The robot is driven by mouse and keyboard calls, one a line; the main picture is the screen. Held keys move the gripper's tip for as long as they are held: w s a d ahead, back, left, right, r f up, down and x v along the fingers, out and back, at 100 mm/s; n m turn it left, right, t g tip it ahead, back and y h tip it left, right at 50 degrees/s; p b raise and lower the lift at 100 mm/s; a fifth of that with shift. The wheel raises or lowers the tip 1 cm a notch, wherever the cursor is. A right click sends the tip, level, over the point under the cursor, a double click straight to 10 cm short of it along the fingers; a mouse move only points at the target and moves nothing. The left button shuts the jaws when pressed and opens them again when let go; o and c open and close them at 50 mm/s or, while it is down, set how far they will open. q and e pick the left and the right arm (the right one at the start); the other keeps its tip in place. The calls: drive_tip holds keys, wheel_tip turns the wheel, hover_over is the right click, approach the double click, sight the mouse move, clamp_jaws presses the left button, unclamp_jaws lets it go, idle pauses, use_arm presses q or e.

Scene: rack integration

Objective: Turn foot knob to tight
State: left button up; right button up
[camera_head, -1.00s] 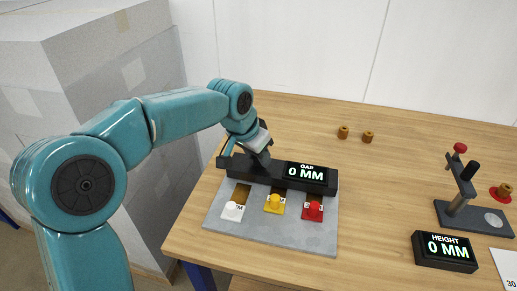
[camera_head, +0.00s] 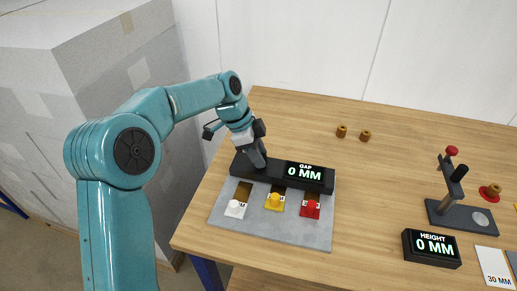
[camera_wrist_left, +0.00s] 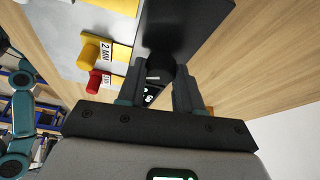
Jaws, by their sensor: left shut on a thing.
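The foot knob (camera_wrist_left: 160,68) is a dark round knob with a short white line, at the end of the black gap gauge bar in the left wrist view. My left gripper (camera_wrist_left: 157,88) has its two fingers on either side of the knob and is shut on it. In the head view my left gripper (camera_head: 257,163) points down at the left end of the gap gauge bar (camera_head: 268,174), whose display reads 0 MM. There the hand hides the knob. How tight the knob is cannot be told. My right gripper is not in view.
The grey gauge base (camera_head: 226,222) carries white (camera_head: 235,208), yellow (camera_head: 275,202) and red (camera_head: 311,208) knobbed pieces. A height gauge (camera_head: 464,215) and its 0 MM display (camera_head: 432,246) stand at the right. Two brown knobs (camera_head: 342,131) lie behind. The table middle is clear.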

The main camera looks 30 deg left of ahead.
use_arm(q)
drive_tip(key=shift+w+a+r+m+g+p, duration=0.1)
drive_tip(key=shift+m+g+p, duration=0.15)
drive_tip(key=shift+m+p, duration=0.35)
drive_tip(key=shift+w+r+m+g+p, duration=0.1)
drive_tip(key=shift+m+g+p, duration=0.15)
drive_tip(key=shift+m, duration=0.65)
drive_tip(key=shift+f, duration=0.1)
drive_tip(key=o, duration=1)
drive_tip(key=shift+s, duration=0.1)
drive_tip(key=shift+o, duration=0.2)
drive_tip(key=shift+a+r, duration=0.15)
drive_tip(key=shift+r, duration=0.25)
drive_tip(key=w+p+v, duration=0.1)
drive_tip(key=p+v, duration=0.2)
drive_tip(key=v, duration=1.2)
drive_tip(key=shift+s+a+r, duration=0.15)
drive_tip(key=shift+s+a, duration=0.1)
drive_tip(key=shift+s, duration=0.15)
